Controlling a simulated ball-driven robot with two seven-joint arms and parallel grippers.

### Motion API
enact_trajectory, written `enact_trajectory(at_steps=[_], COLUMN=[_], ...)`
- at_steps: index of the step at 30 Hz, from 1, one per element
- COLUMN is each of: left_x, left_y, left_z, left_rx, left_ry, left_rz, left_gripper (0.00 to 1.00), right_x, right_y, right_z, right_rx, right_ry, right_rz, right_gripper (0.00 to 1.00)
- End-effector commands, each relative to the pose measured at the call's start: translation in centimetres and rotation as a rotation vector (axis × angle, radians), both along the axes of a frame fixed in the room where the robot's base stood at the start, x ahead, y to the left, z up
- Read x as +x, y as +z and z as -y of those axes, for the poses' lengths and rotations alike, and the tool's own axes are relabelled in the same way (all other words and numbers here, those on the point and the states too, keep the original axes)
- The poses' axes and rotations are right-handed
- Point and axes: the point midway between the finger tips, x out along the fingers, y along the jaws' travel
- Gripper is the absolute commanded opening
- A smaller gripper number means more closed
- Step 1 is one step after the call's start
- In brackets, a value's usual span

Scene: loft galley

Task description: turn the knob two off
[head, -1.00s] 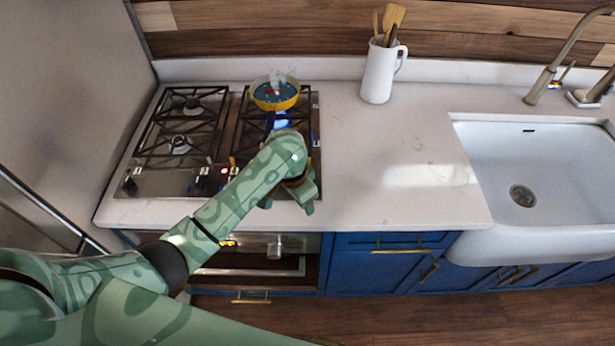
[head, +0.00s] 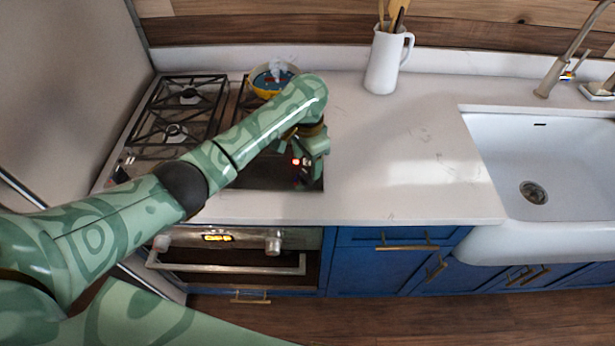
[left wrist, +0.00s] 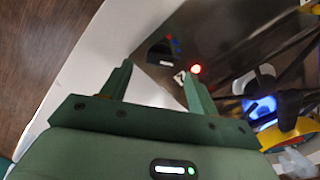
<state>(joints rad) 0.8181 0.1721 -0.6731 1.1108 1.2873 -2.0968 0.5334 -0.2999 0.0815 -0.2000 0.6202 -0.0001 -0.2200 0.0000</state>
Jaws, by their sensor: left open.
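Knob two (left wrist: 163,53) shows in the left wrist view as a dark knob on the hob's front panel, beside a small white "2" mark and a lit red light (left wrist: 195,69). My left gripper (left wrist: 153,70) is open, with its two fingers apart and the knob seen beyond the gap between them. In the head view my left gripper (head: 298,163) is over the hob's front right corner and mostly hides the knob. A blue flame (left wrist: 260,107) burns on the burner under the yellow pan (left wrist: 290,137). My right gripper is out of view.
The yellow pan (head: 262,90) stands at the hob's back right, partly behind my arm. A white jug of utensils (head: 383,65) stands on the counter (head: 410,150), which is otherwise clear up to the sink (head: 540,150). An oven handle (head: 225,268) projects below.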

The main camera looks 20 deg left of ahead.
Motion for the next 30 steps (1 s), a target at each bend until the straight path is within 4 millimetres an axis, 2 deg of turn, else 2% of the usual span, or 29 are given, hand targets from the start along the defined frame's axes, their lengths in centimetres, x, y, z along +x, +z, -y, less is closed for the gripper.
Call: enact_trajectory(at_steps=[1, 6, 18, 23, 30], left_x=[0.0, 0.0, 0.0, 0.0, 0.0], left_y=[-1.6, -3.6, -4.1, -4.1, -4.0], left_z=[0.0, 0.0, 0.0, 0.0, 0.0], left_rx=[0.0, -0.001, -0.001, -0.001, 0.0], left_ry=[0.0, -0.001, 0.0, 0.0, -0.01], left_rz=[-0.003, -0.001, 0.002, 0.002, 0.001], left_gripper=[0.6, 0.6, 0.6, 0.15, 0.15], right_x=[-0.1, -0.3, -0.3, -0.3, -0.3], right_y=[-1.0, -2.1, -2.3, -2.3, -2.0], right_z=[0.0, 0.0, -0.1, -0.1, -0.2], right_rx=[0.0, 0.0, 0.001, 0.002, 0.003], right_ry=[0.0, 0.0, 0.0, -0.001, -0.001], right_rz=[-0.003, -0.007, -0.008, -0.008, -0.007], right_gripper=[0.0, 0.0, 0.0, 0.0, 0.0])
